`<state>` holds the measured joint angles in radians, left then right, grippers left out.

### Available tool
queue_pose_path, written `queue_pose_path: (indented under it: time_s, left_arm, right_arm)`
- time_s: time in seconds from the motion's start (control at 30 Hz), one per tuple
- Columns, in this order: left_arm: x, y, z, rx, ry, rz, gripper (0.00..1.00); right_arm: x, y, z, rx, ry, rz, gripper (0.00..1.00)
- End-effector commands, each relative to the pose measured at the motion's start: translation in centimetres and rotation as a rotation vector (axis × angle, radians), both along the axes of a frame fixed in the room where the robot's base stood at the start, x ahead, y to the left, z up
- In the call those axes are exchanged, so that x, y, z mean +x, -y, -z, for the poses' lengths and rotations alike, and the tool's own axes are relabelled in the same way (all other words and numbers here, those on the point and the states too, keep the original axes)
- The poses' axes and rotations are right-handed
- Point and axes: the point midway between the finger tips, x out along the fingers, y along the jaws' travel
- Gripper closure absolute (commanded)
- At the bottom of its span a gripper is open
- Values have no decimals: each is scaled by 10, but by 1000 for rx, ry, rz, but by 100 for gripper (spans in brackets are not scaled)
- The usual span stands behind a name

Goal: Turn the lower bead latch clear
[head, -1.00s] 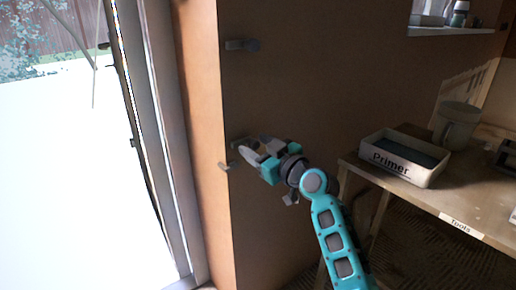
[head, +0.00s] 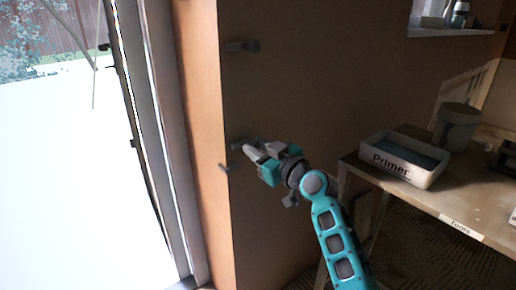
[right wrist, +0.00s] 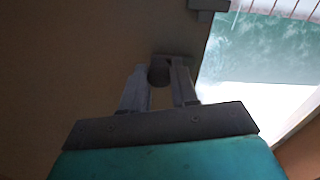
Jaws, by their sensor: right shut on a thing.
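The lower bead latch is a small grey bar with a round knob near the left edge of the brown panel. Its bar (head: 240,144) shows just past my fingers in the head view, and its knob (right wrist: 159,73) shows in the right wrist view. My right gripper (head: 252,152) is shut on the latch, with one finger on each side of the knob in the right wrist view (right wrist: 158,88). The fingers hide part of the latch in the head view. The upper latch (head: 243,46) sits higher on the same panel, apart from my gripper. My left gripper is out of view.
A small grey piece (head: 227,168) sits at the panel edge just below the fingers. A glazed door (head: 160,140) stands left of the panel. At right, a wooden bench (head: 460,205) carries a white Primer tray (head: 405,173) and a grey bucket (head: 455,128).

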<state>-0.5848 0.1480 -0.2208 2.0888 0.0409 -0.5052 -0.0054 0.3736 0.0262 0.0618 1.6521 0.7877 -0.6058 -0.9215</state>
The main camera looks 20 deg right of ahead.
Motion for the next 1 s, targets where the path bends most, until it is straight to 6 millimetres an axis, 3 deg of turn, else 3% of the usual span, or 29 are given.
queue_pose_path:
  time_s: [0.27,1.0]
  left_arm:
    - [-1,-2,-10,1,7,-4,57]
    - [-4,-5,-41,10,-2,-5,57]
  right_arm:
    - [0,0,-1,144,-57,-1,100]
    - [0,0,-1,799,-294,1,100]
